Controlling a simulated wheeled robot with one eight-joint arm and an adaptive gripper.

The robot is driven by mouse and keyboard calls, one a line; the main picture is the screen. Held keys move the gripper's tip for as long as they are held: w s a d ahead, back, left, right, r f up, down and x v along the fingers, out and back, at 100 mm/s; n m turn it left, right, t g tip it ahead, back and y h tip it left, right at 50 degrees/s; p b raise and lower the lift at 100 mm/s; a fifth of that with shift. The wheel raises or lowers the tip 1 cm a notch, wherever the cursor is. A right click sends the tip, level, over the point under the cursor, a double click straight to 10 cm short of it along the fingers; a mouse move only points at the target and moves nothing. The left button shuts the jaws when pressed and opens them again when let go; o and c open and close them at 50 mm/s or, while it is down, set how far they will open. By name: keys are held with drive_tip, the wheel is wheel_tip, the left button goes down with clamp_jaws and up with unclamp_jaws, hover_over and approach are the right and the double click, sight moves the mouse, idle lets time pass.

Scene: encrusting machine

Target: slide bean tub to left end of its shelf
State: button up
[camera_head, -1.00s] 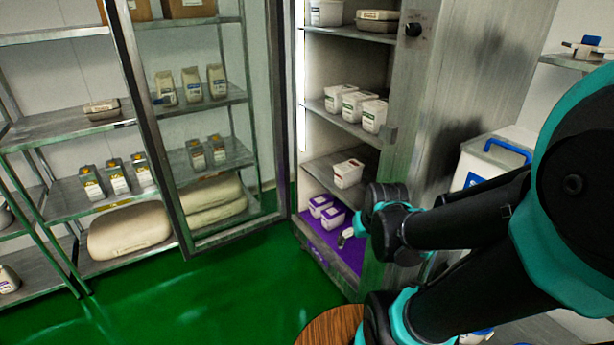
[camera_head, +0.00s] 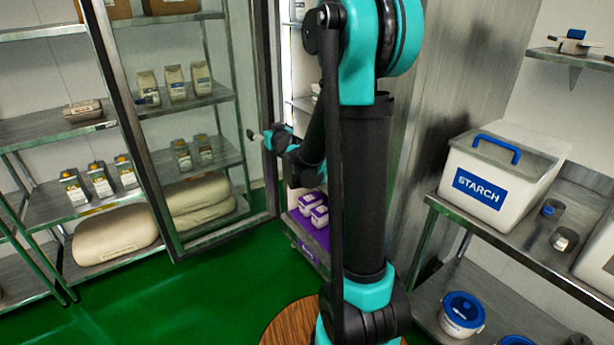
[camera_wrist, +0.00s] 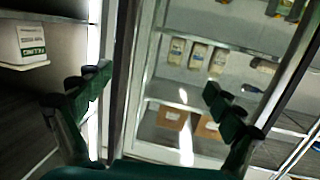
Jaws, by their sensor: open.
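My gripper (camera_head: 256,136) is open and empty near the cabinet's open glass door in the head view. In the wrist view its two fingers stand apart (camera_wrist: 157,85), with the door glass beyond them. I cannot tell which tub is the bean tub. A white tub with a green label (camera_wrist: 32,43) sits on a shelf at the upper left of the wrist view. My arm hides most of the cabinet's shelves in the head view.
The glass door (camera_head: 205,130) stands open left of the cabinet, its frame close to my gripper. A starch bin (camera_head: 500,180) stands on a steel table at the right. The green floor in front is clear.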

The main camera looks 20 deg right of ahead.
drive_tip(key=w+d+r+m+t+h, duration=0.25)
drive_tip(key=w+d+t+h, duration=0.2)
drive_tip(key=w, duration=0.55)
drive_tip(key=w+d+f+m+g+h, duration=0.2)
drive_tip(key=w+d+f+m+h, duration=0.1)
drive_tip(key=d+f+m+h, duration=0.4)
drive_tip(key=s+d+f+m+g+h, duration=0.1)
drive_tip(key=d+f+m+g+h, duration=0.1)
drive_tip(key=f+g, duration=0.2)
drive_tip(key=s+d+f+m+g+h, duration=0.2)
drive_tip(key=f+g+h, duration=0.1)
drive_tip(key=f, duration=0.8)
drive_tip(key=s+d+f+m+g+h, duration=0.1)
drive_tip(key=d+f+m+g+h, duration=0.1)
drive_tip(key=f+g, duration=0.3)
wheel_tip(320, 180, down, 2)
drive_tip(key=shift+s+f+h, duration=0.25)
drive_tip(key=shift+s+h, duration=0.15)
drive_tip(key=shift+h, duration=0.25)
drive_tip(key=x, duration=1.7)
drive_tip(key=shift+w+d, duration=0.15)
drive_tip(key=shift+d, duration=0.05)
